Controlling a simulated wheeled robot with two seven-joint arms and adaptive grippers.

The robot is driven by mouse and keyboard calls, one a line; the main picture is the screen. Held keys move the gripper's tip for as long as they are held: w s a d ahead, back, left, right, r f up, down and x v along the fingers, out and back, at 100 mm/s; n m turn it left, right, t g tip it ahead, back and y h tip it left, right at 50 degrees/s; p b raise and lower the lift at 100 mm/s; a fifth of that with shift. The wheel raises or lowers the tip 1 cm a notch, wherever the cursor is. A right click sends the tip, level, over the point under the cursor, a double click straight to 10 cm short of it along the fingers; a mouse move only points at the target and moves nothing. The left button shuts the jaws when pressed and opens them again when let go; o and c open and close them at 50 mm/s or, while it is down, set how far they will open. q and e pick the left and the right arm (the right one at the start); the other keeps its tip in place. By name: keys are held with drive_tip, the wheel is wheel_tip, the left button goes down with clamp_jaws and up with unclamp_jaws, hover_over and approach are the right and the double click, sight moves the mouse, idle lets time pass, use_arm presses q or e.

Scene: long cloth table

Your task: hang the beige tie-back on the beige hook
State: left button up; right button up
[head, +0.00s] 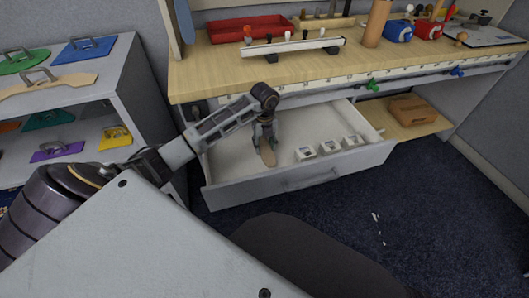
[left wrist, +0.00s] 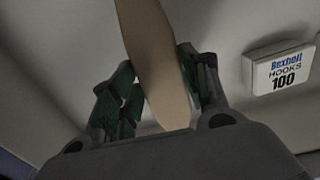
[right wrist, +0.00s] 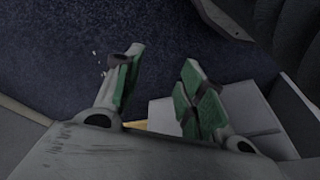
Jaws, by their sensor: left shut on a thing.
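The beige tie-back (head: 267,154) is a flat strip hanging between the fingers of my left gripper (head: 266,134), over the open drawer. The left wrist view shows the beige strip (left wrist: 158,60) between the green-padded fingers (left wrist: 155,88), which are shut on it. Whether the strip touches the drawer floor is hard to tell. I cannot clearly pick out the beige hook; a green hook (head: 373,86) and a blue hook (head: 457,72) show along the bench front. My right gripper (right wrist: 162,82) is open and empty in the right wrist view, over dark carpet.
The pulled-out drawer (head: 310,180) holds several small white boxes (head: 305,152) to the right of my left gripper. Above it the bench top (head: 215,65) carries a red tray (head: 248,28) and a white rack. A shelf with coloured flat pieces stands left.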

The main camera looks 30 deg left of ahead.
sight(264, 147)
use_arm(q)
drive_tip(key=shift+f, duration=0.25)
wheel_tip(264, 147, down, 3)
drive_tip(key=shift+r+b, duration=0.1)
drive_tip(key=shift+b, duration=0.25)
drive_tip(key=shift+f, duration=0.65)
use_arm(e)
drive_tip(key=shift+s+a+r, duration=0.1)
drive_tip(key=shift+s+r, duration=0.05)
drive_tip(key=shift+s, duration=0.1)
use_arm(q)
drive_tip(key=shift+f, duration=0.15)
use_arm(e)
drive_tip(key=shift+w+r, duration=0.1)
drive_tip(key=shift+w, duration=0.2)
use_arm(q)
drive_tip(key=o, duration=1)
use_arm(e)
drive_tip(key=shift+w+r, duration=0.1)
drive_tip(key=shift+r, duration=0.05)
